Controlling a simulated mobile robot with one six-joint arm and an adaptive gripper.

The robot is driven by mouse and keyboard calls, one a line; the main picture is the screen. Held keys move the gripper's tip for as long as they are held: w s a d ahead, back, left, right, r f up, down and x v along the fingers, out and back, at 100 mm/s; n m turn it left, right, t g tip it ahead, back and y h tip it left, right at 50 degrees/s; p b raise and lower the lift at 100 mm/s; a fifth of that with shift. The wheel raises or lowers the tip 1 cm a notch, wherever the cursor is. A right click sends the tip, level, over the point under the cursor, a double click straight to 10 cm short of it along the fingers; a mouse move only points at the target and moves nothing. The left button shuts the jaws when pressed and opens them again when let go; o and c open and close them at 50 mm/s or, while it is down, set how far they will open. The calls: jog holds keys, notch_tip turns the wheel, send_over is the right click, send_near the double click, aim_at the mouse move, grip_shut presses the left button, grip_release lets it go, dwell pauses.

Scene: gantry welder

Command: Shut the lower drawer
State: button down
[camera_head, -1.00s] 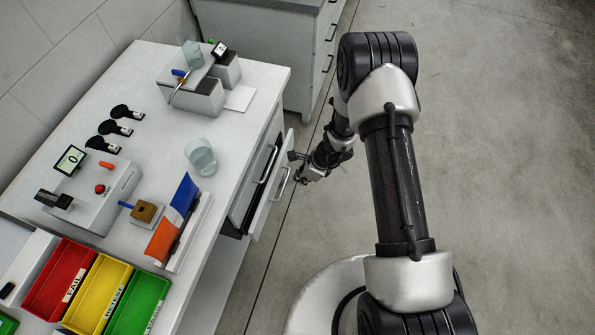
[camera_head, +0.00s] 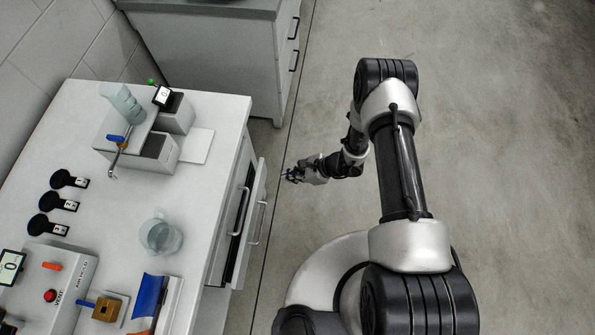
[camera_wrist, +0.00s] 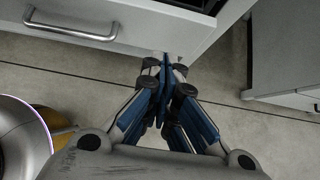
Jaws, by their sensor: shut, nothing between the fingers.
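The lower drawer (camera_head: 252,228) stands pulled out from the white bench, and its grey handle (camera_head: 258,222) faces right in the head view. In the wrist view the drawer front (camera_wrist: 150,28) spans the top, with its handle (camera_wrist: 72,30) at the upper left. My gripper (camera_head: 287,176) is to the right of the drawer front, with a gap seen in the head view. In the wrist view my gripper (camera_wrist: 169,65) is shut and empty, its tips at the front's lower edge near its right end. Whether they touch it I cannot tell.
The white bench (camera_head: 215,120) carries a glass beaker (camera_head: 161,237), a box device (camera_head: 145,145) and several black tools. A grey cabinet (camera_head: 235,60) with handles stands beyond it. Open concrete floor (camera_head: 500,150) lies to the right.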

aim_at(261, 179)
jog(key=shift+w+a+f+b, duration=0.1)
jog(key=shift+a+f+b, duration=0.35)
jog(key=shift+a, duration=0.75)
jog(key=shift+w+a+f+b, duration=0.2)
jog(key=shift+a+f, duration=0.45)
jog(key=shift+a, duration=0.6)
jog(key=shift+w+a+f+b, duration=0.1)
jog(key=shift+a+f+b, duration=0.4)
jog(key=shift+a, duration=0.7)
